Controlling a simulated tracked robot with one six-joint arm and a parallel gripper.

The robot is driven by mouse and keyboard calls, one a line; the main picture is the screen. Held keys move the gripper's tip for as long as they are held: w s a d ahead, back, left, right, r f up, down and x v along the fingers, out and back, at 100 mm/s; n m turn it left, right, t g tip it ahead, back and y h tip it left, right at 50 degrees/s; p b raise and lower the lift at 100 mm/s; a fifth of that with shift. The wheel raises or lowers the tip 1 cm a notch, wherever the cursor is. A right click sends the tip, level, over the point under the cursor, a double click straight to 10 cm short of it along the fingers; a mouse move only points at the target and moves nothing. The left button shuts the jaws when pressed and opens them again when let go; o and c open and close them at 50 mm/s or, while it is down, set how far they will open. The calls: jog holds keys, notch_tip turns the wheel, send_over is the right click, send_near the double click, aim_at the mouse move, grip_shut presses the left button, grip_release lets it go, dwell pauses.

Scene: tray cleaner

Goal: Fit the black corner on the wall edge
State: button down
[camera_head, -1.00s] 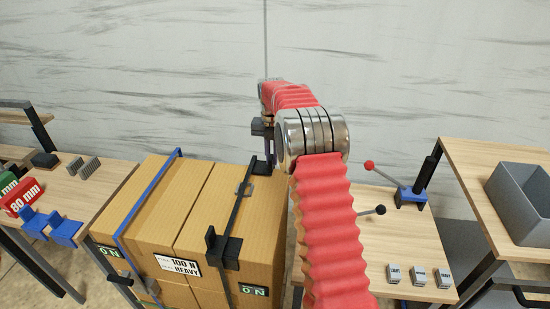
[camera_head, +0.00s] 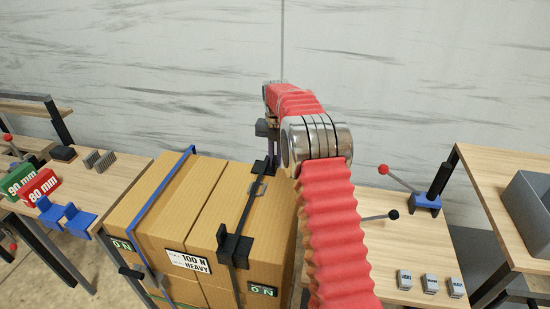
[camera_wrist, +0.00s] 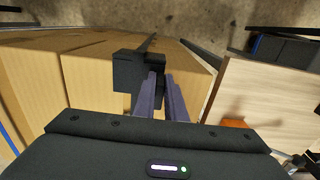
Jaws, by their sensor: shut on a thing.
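The black corner (camera_wrist: 138,72) is in the wrist view, at the edge of the cardboard boxes (camera_wrist: 85,68). My gripper (camera_wrist: 163,80) has its two fingers closed on it. In the head view my gripper (camera_head: 266,128) is behind the boxes' far, wall-side edge, partly hidden by my arm. The dark corner (camera_head: 272,160) shows below it at that edge. I cannot tell whether it is fully seated. A second black corner (camera_head: 234,246) sits on the near top edge, with a black strap (camera_head: 243,212) running back from it over the boxes (camera_head: 215,215).
A blue strap (camera_head: 150,190) crosses the boxes on the left. A left table holds green and red blocks and blue brackets (camera_head: 68,217). A right table (camera_head: 420,245) has levers and small grey blocks. A grey bin (camera_head: 528,205) stands far right. The wall is close behind.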

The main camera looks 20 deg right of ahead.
jog(key=c, duration=1.7)
grip_release()
jog(key=shift+c, duration=0.2)
jog(key=shift+r, duration=0.1)
notch_tip(320, 180, up, 14)
jog(key=shift+f, duration=0.25)
